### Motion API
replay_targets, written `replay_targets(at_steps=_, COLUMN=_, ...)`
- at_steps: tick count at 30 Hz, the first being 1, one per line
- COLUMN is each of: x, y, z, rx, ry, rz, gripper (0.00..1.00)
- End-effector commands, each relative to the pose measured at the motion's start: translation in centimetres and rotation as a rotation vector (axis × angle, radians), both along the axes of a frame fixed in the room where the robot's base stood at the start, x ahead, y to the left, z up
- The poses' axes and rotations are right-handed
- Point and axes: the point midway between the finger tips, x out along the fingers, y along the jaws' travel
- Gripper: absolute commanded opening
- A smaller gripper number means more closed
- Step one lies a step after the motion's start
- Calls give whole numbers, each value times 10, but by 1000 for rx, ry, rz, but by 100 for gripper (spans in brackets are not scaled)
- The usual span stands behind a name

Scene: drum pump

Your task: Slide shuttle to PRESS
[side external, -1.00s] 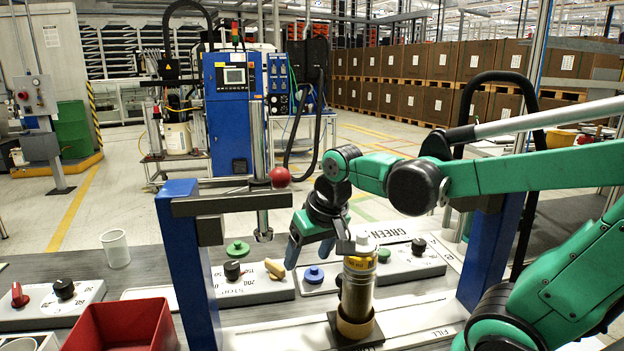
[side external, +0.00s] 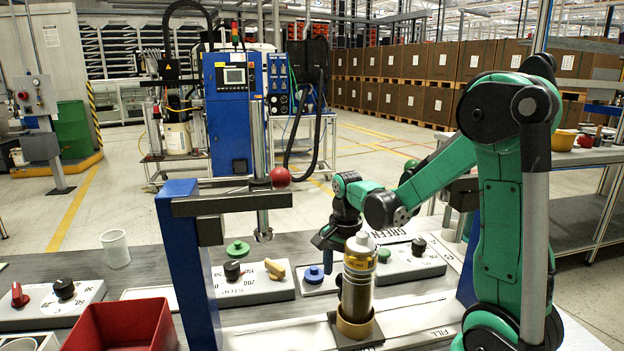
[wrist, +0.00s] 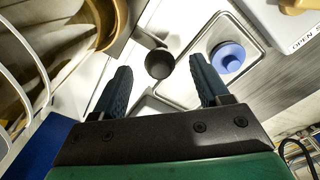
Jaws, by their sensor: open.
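The shuttle (side external: 345,334) is a dark plate with a tan ring. A metal canister (side external: 358,285) with a yellow band and a white cap stands upright in the ring. In the wrist view, a round black knob (wrist: 160,65) on a short arm sticks out from beside the tan ring (wrist: 113,22). My gripper (side external: 328,262) points down behind the canister, which partly hides it. Its two fingers are apart, with the knob showing between them in the wrist view. I cannot tell whether they are level with the knob.
A blue knob (side external: 314,274) on a plate is close behind the track. Control panels (side external: 262,287) with dark knobs and a tan handle stand behind. The press frame's blue post (side external: 185,265) rises at left, with a red bin (side external: 120,325) in front. The track left of the shuttle looks clear.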

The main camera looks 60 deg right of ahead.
Motion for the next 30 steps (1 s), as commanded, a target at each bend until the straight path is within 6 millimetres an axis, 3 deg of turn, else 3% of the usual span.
replay_targets(at_steps=4, x=0, y=0, z=-10, rx=0, ry=0, rz=1, gripper=68)
replay_targets(at_steps=13, x=0, y=0, z=-12, rx=0, ry=-1, rz=2, gripper=68)
replay_targets(at_steps=14, x=0, y=0, z=-12, rx=0, ry=-1, rz=2, gripper=66)
replay_targets(at_steps=21, x=0, y=0, z=-12, rx=0, ry=-1, rz=2, gripper=0)
replay_targets(at_steps=30, x=-1, y=0, z=-12, rx=0, ry=0, rz=2, gripper=0)
